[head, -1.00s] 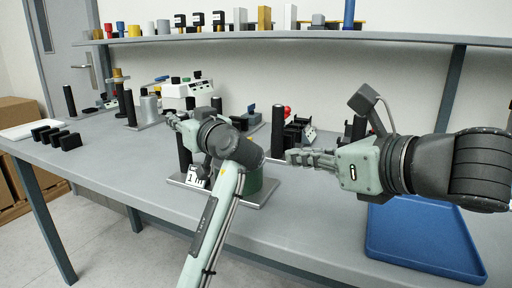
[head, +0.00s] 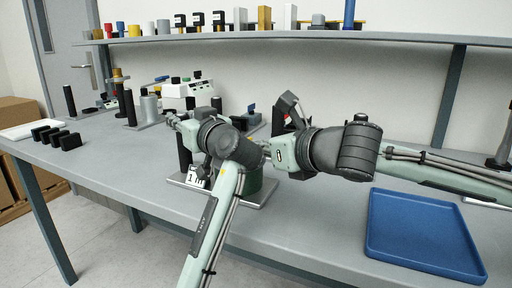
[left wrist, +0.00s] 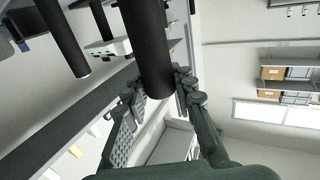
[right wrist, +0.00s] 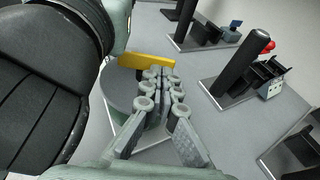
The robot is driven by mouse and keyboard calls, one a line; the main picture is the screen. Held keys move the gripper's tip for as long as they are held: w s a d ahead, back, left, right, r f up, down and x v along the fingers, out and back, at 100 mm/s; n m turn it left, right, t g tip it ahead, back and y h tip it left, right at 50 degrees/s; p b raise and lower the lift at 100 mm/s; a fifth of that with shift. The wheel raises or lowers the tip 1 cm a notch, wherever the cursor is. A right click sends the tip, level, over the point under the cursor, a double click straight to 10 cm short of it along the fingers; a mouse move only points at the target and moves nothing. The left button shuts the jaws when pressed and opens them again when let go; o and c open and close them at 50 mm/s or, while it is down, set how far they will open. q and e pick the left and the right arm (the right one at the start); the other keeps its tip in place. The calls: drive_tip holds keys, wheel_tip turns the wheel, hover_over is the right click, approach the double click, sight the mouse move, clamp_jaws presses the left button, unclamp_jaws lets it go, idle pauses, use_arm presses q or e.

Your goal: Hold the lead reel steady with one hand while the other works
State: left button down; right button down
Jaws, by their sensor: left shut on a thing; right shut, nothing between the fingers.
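A green drum, which I take for the lead reel (head: 257,185), stands on a grey plate beside a black post (head: 183,150). My left arm partly covers it. The right wrist view shows its round grey top (right wrist: 122,88) with a yellow bar (right wrist: 146,61) on it. My left gripper (head: 174,121) is shut on the black post, which stands between its fingers in the left wrist view (left wrist: 153,50). My right gripper (right wrist: 162,73) is shut and empty over the drum, its tips close to the yellow bar; contact cannot be told. In the head view its fingers are largely hidden.
A blue tray (head: 420,235) lies empty at the right of the table. Other black posts on plates, such as one in the right wrist view (right wrist: 240,65), stand behind the drum. Several black blocks (head: 55,137) sit at the left. A loaded shelf (head: 300,35) runs above.

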drive_tip(key=shift+s+a+f+n+g+y, duration=0.1)
drive_tip(key=shift+a+f+n+g+y, duration=0.15)
drive_tip(key=shift+f+n+g+y, duration=0.45)
drive_tip(key=shift+r, duration=0.15)
drive_tip(key=shift+n+g, duration=0.4)
drive_tip(key=shift+d+r+y, duration=0.1)
drive_tip(key=shift+y, duration=0.3)
drive_tip(key=shift+w+d+r+n, duration=0.1)
drive_tip(key=shift+w+r+n, duration=0.1)
drive_tip(key=shift+n, duration=0.1)
drive_tip(key=shift+w+d+r+g, duration=0.15)
drive_tip(key=shift+w+r+g, duration=0.05)
drive_tip(key=shift+g, duration=0.1)
drive_tip(key=shift+w+d+r+y, duration=0.1)
drive_tip(key=shift+w+y, duration=0.15)
drive_tip(key=shift+y, duration=0.05)
drive_tip(key=shift+w, duration=0.2)
